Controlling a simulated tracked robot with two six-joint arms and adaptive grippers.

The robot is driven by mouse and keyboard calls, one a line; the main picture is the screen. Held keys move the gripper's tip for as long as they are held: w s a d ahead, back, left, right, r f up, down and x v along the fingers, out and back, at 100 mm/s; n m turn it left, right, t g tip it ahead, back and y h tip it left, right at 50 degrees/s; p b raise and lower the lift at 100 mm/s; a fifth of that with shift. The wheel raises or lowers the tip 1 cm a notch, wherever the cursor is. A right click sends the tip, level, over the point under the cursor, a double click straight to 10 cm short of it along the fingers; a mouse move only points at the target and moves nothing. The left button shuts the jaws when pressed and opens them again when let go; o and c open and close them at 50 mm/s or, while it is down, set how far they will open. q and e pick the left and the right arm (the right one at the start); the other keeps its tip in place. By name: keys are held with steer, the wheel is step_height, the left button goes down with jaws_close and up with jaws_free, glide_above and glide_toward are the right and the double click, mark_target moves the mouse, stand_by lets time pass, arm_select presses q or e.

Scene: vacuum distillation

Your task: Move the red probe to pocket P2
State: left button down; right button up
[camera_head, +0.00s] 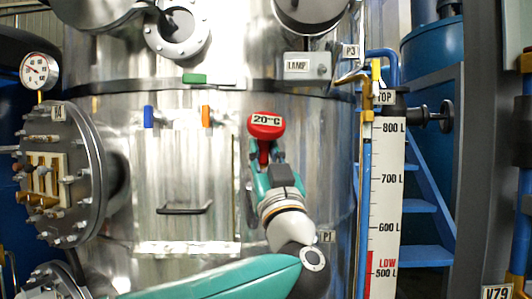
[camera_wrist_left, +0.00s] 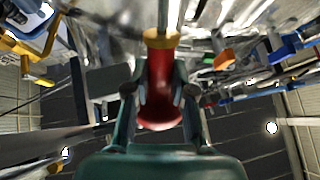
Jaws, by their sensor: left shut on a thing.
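The red probe (camera_head: 265,131) has a round red head marked "20°C" and is in front of the steel vessel, right of its hatch. My left gripper (camera_head: 264,168) is shut on its red body below the head. In the left wrist view the red probe (camera_wrist_left: 160,92) sits between the two fingers of my left gripper (camera_wrist_left: 160,98), with a brass-coloured collar beyond. Tag P3 (camera_head: 350,51) is at upper right of the vessel, and tag P1 (camera_head: 326,237) is lower, beside my wrist. No tag reading P2 can be made out. My right gripper is not in view.
A level gauge (camera_head: 386,200) and blue pipe stand right of the vessel. A flanged port (camera_head: 67,175) juts out at left. The hatch (camera_head: 187,180) has a handle and blue and orange clips. A lamp box (camera_head: 307,66) is above right of the probe.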

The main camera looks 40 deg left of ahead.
arm_select(q)
step_height(320, 180, down, 5)
steer(key=w+a+b, duration=0.2)
steer(key=b, duration=0.1)
steer(key=shift+w+a, duration=0.25)
steer(key=shift+a, duration=0.1)
stand_by(1.6)
steer(key=c, duration=0.9)
jaws_free()
steer(key=shift+f, duration=0.1)
steer(key=v, duration=1.2)
